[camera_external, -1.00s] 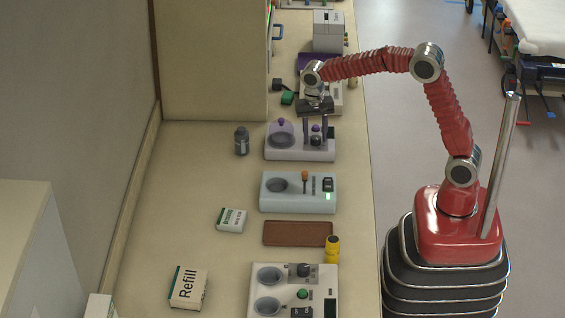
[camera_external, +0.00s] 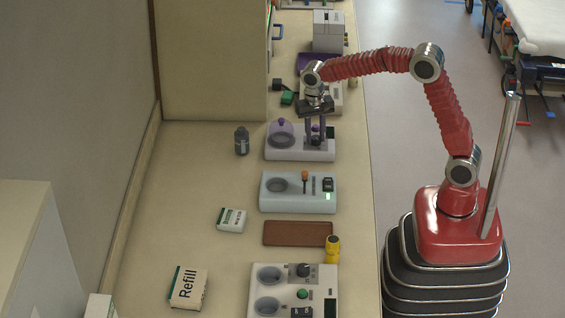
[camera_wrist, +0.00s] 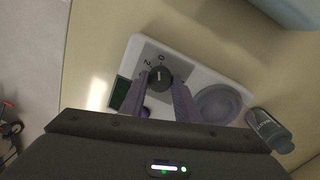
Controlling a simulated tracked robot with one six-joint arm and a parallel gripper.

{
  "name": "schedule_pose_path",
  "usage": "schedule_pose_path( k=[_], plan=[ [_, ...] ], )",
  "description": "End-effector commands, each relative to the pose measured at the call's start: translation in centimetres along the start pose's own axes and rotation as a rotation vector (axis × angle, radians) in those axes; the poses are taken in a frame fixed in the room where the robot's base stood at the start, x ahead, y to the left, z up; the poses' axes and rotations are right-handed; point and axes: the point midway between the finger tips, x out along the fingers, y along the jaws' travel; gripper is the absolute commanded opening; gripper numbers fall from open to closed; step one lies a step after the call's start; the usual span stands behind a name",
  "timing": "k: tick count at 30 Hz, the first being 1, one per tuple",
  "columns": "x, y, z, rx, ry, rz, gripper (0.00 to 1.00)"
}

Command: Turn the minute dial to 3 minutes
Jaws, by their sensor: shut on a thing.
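The minute dial (camera_wrist: 159,77) is a dark round knob with a pale pointer line, on a grey plate with a printed scale; "0" and "2" are readable. The exact setting is hard to tell. It sits on a white device (camera_external: 290,156) with a round well and a purple-tinted clear lid. My gripper (camera_external: 316,138) points down over the right part of this device. In the wrist view its two purple fingers (camera_wrist: 158,92) are closed on the dial from both sides, partly covering it. A dark screen lies beside the dial.
The counter (camera_external: 190,165) to the left is mostly clear.

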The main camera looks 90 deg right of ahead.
Motion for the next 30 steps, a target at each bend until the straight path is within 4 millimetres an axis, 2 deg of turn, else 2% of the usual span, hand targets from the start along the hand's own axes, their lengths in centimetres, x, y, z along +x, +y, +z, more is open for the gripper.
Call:
schedule_pose_path(
  k=[8, 30],
  plan=[
    [-0.02, -0.06, 0.09, -0.194, 0.008, -0.001, 0.06],
    [0.03, 0.0, 0.25, -0.891, 0.037, -0.001, 0.06]
  ],
)
